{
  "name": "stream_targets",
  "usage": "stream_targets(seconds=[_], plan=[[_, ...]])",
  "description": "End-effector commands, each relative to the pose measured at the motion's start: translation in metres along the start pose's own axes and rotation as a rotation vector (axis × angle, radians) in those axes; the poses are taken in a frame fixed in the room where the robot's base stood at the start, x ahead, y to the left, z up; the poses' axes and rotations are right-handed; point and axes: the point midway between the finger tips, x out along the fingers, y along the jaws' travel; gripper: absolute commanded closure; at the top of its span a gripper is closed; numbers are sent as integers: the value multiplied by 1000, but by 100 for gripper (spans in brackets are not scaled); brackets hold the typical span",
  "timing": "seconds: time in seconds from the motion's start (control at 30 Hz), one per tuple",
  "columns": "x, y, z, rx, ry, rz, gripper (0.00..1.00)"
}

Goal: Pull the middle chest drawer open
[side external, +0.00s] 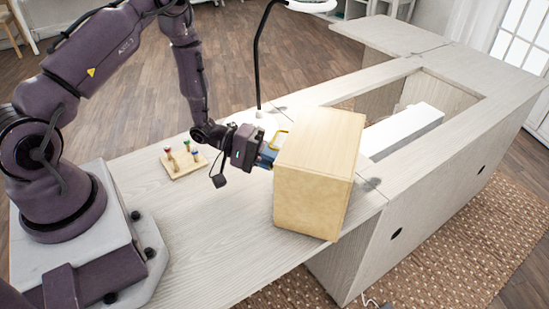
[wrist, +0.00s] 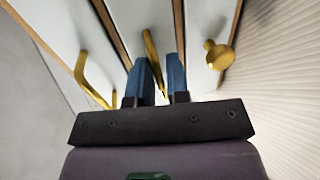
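The light wood chest (side external: 318,165) stands on the table, its drawer side turned toward my gripper and mostly hidden in the side view. In the wrist view its white drawer fronts lie side by side. The middle drawer (wrist: 137,22) looks shut and has a thin brass handle (wrist: 151,50). My gripper (wrist: 160,68) is at this handle, with one blue finger on each side of it. I cannot tell whether the fingers press on the handle. My gripper also shows in the side view (side external: 268,157), close against the chest front.
In the wrist view a brass bar handle (wrist: 88,80) is on the left drawer and a brass knob (wrist: 218,54) on the right one. A small wooden peg board (side external: 186,164) lies behind my gripper. A lamp (side external: 258,60) stands beyond. The table front is clear.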

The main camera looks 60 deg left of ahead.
Motion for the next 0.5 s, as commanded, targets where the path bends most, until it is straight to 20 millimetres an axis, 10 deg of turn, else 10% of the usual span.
stream_targets(seconds=[0.17, 0.5], plan=[[0, 0, 0, 0, 0, 0, 100], [-17, -4, -2, 0, 5, 0, 100]])
